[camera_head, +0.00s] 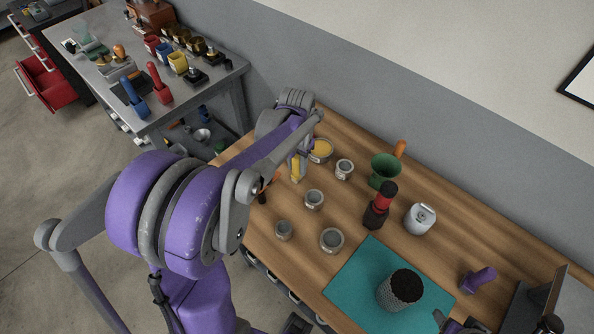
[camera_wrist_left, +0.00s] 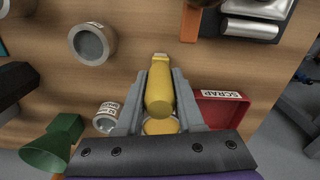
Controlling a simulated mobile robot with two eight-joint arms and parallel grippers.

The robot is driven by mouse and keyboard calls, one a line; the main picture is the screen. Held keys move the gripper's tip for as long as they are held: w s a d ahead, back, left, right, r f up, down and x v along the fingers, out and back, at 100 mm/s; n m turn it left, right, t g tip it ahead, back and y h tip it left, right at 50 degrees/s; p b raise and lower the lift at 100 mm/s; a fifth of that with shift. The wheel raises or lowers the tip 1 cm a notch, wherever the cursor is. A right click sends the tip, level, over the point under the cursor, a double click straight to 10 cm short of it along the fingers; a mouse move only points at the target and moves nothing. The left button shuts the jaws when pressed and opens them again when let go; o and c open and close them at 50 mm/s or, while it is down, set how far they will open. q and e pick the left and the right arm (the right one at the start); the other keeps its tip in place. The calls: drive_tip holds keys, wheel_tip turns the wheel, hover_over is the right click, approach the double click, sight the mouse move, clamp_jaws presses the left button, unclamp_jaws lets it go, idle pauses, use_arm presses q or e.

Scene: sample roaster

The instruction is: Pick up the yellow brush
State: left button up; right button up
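The yellow brush (camera_wrist_left: 160,88) lies lengthwise between the two fingers of my left gripper (camera_wrist_left: 160,78) in the left wrist view. The fingers press along both sides of it with no visible gap, so the gripper looks shut on it. In the head view the yellow brush (camera_head: 296,169) shows below my left gripper (camera_head: 298,172), at the left end of the wooden table (camera_head: 385,262). Whether it touches the table cannot be told. A part that appears to be my right gripper (camera_head: 458,325) shows at the bottom edge, mostly cut off.
A tin with yellow contents (camera_head: 321,150) stands close to my left gripper. Several small grey tins (camera_head: 332,239), a green funnel (camera_head: 384,170), a red-and-black grinder (camera_head: 380,207) and a white canister (camera_head: 420,218) stand nearby. A red SCRAP tray (camera_wrist_left: 222,108) lies beside the fingers.

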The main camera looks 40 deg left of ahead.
use_arm(q)
clamp_jaws()
wheel_tip(320, 180, up, 10)
drive_tip(key=shift+r+p, duration=0.1)
drive_tip(key=shift+p, duration=0.2)
